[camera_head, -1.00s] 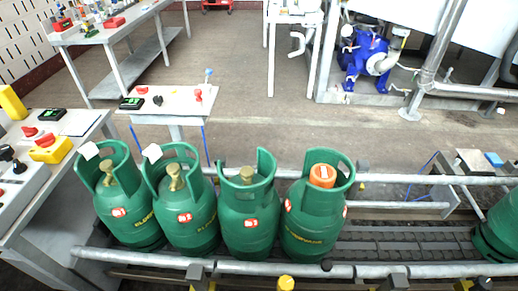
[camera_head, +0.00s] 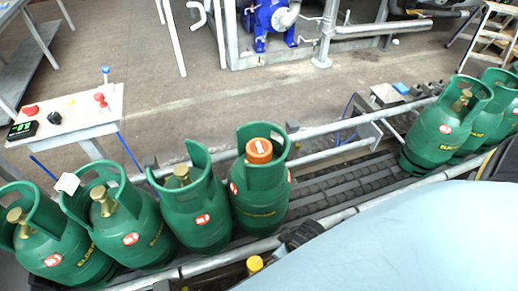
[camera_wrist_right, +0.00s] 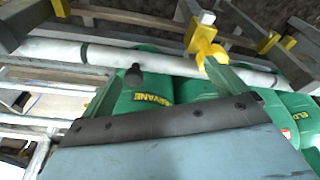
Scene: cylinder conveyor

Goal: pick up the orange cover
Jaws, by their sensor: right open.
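The orange cover (camera_head: 259,150) sits on top of a green gas cylinder (camera_head: 258,198), inside its collar, the rightmost of the near group in the head view. The cover does not show in the right wrist view. My right gripper (camera_wrist_right: 160,72) is open in the right wrist view, its two fingers spread with nothing gripped. Beyond them are green cylinder bodies and a rail; I cannot tell which cylinder is closest. In the head view my light blue right arm fills the lower right, and its fingers cannot be made out. My left gripper is not in view.
Several other green cylinders (camera_head: 205,220) with brass valves stand left of the capped one. More cylinders (camera_head: 440,132) stand at the right. Metal rails (camera_head: 340,125) flank the conveyor (camera_head: 345,178), which is bare between the groups. A small control table (camera_head: 75,112) is behind.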

